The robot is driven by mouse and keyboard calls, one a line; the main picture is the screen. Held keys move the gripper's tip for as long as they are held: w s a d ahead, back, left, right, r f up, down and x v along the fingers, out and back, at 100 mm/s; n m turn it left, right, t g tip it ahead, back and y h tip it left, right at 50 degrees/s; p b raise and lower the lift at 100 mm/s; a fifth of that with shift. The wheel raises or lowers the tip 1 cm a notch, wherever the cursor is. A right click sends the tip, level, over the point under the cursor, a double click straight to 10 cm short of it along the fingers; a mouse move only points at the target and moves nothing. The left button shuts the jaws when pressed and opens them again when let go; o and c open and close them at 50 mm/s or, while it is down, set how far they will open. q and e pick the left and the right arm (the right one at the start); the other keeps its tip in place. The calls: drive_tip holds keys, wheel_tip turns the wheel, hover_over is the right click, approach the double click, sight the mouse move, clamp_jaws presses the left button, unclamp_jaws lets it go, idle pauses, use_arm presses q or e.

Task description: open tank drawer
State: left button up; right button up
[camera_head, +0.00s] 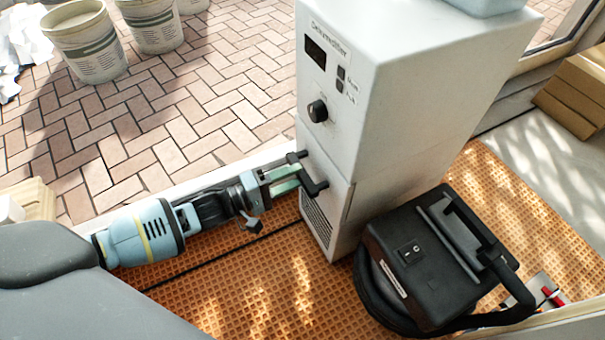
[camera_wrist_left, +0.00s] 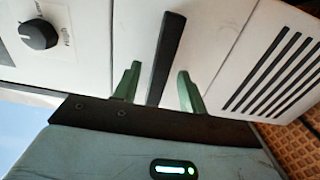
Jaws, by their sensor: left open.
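The white dehumidifier (camera_head: 385,95) stands upright on an orange mat. Its tank drawer (camera_head: 325,205) is the lower front part with a vent grille; it looks shut, level with the body. A black bar handle (camera_head: 315,186) sits on the drawer front and also shows in the left wrist view (camera_wrist_left: 166,55). My left gripper (camera_head: 284,180) is open in front of the handle. In the left wrist view its green fingers (camera_wrist_left: 158,88) are on either side of the bar, with gaps; the bar is not gripped. My right gripper is not in view.
A black machine with a carry handle (camera_head: 415,255) stands close to the dehumidifier's right side. The orange waffle mat (camera_head: 265,295) is clear in front of the drawer. Buckets (camera_head: 90,45) stand on the brick paving at the back left. Cardboard boxes (camera_head: 580,90) lie at the right.

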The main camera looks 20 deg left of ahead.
sight(297, 176)
use_arm(q)
drive_tip(key=shift+b+x, duration=0.4)
drive_tip(key=shift+x, duration=1.15)
drive_tip(key=shift+s, duration=0.1)
clamp_jaws()
